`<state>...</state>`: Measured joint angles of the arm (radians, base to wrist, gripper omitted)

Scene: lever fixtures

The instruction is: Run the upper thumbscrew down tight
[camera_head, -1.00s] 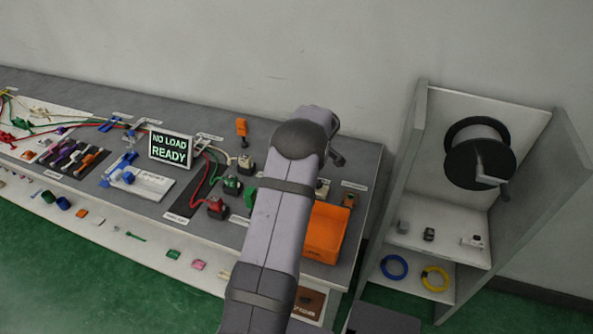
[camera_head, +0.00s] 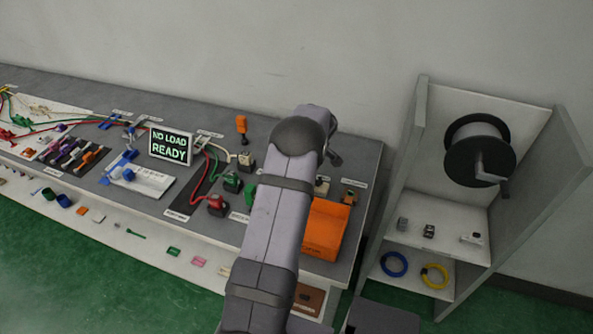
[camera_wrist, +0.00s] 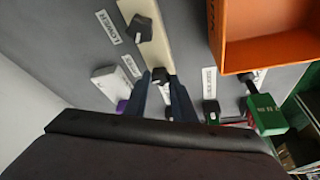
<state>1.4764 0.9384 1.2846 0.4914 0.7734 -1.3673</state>
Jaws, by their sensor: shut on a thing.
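In the wrist view, the upper thumbscrew (camera_wrist: 159,75) is a small black knob on a cream strip (camera_wrist: 155,50). My gripper (camera_wrist: 161,83) is shut on it, with one dark blue finger on each side. The lower thumbscrew (camera_wrist: 140,28), a larger-looking black knob, stands on the same strip beside a label reading LOWER (camera_wrist: 108,27). In the head view my arm hides the gripper and both thumbscrews. How tight the upper thumbscrew sits cannot be told.
An orange bin (camera_wrist: 265,40) stands right of the strip; it also shows in the head view (camera_head: 325,228). A green block (camera_wrist: 266,114), a white block (camera_wrist: 110,83) and other black knobs lie close around my fingers. A display (camera_head: 171,145) reads NO LOAD READY.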

